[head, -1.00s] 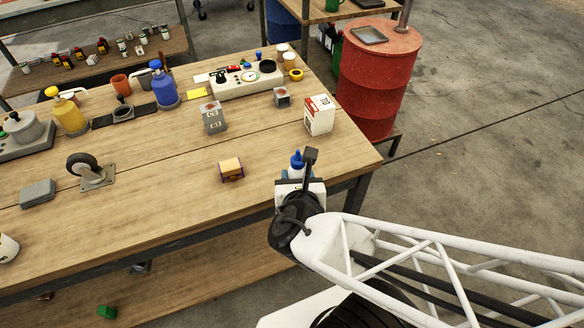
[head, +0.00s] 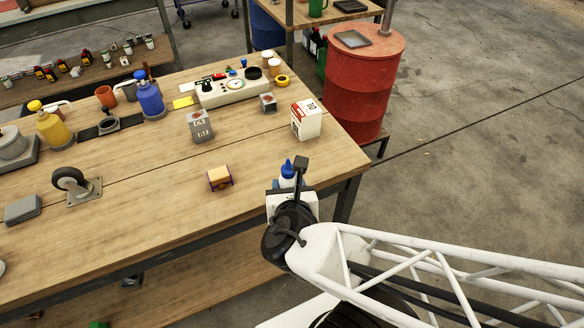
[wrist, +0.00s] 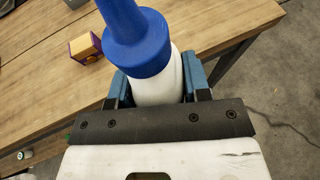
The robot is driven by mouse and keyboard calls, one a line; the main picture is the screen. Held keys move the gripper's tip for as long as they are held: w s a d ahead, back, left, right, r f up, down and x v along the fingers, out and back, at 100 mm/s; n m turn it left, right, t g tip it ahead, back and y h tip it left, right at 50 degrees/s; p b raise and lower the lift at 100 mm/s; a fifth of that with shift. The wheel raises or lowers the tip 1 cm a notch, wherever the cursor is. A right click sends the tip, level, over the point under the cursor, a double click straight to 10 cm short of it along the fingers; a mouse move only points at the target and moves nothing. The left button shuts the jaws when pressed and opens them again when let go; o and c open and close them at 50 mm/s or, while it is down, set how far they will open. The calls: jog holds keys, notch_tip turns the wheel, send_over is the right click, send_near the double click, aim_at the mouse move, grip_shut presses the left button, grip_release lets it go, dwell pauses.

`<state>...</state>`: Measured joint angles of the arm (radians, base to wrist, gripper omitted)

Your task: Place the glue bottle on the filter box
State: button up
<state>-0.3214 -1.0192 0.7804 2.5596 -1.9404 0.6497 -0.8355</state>
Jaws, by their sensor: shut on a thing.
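The glue bottle (head: 287,181) is white with a blue cap. My gripper (wrist: 157,88) is shut on its white body, and the blue cap points away from the wrist in the wrist view. In the head view the bottle is upright near the front right edge of the workbench. The likely filter box, a white carton with red markings (head: 306,121), stands on the bench behind and slightly right of the bottle, apart from it. The carton is not visible in the wrist view. My wrist hides the bottle's lower part in the head view.
A small yellow and purple box (head: 219,178) lies on the workbench (head: 150,215), left of my gripper. Grey boxes (head: 201,127) and a control panel (head: 232,90) are farther back. A red drum (head: 362,85) stands beyond the bench's right end. Bare wood lies before the carton.

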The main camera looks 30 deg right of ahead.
jog(key=shift+w+r, duration=0.1)
jog(key=shift+w+d+r+m+h, duration=0.6)
jog(key=shift+w+d+r, duration=0.05)
jog(key=shift+r, duration=0.05)
jog(key=w+d+r+m+g+h, duration=0.7)
jog(key=w+d+r+m+g, duration=0.1)
jog(key=d+m+g, duration=0.4)
jog(key=shift+w+r+m+h, duration=0.3)
jog(key=shift+w+r+h, duration=0.1)
jog(key=shift+w, duration=0.2)
jog(key=shift+w+d, duration=0.1)
jog(key=shift+w, duration=0.05)
jog(key=w+d, duration=0.2)
jog(key=w, duration=0.5)
jog(key=w+d+f, duration=0.1)
jog(key=w+d, duration=0.1)
jog(key=w, duration=0.6)
jog(key=shift+d+f, duration=0.3)
